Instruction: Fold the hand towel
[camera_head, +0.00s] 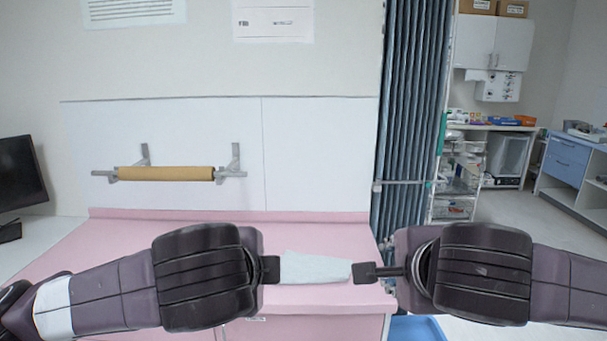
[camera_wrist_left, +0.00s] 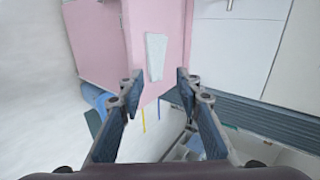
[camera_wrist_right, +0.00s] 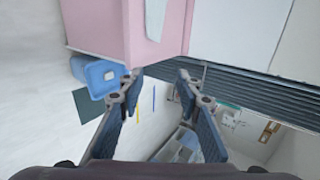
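The hand towel (camera_head: 315,268) is a pale, narrow, flat strip on the pink counter top near its front right corner. It also shows as a whitish strip in the left wrist view (camera_wrist_left: 156,56), and partly, cut by the top edge, in the right wrist view (camera_wrist_right: 155,18). My left gripper (camera_wrist_left: 158,88) is open and empty. My right gripper (camera_wrist_right: 158,84) is open and empty too. In the head view the left gripper (camera_head: 270,269) appears at the towel's left end and the right gripper (camera_head: 364,272) at its right end; the wrist views show both apart from it.
The pink counter (camera_head: 120,250) is mostly bare. A paper roll on a rail (camera_head: 165,173) hangs on the wall behind it. A monitor (camera_head: 20,178) stands at left, a blue curtain (camera_head: 410,110) at right. A blue bin (camera_wrist_right: 100,75) stands on the floor beside the counter.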

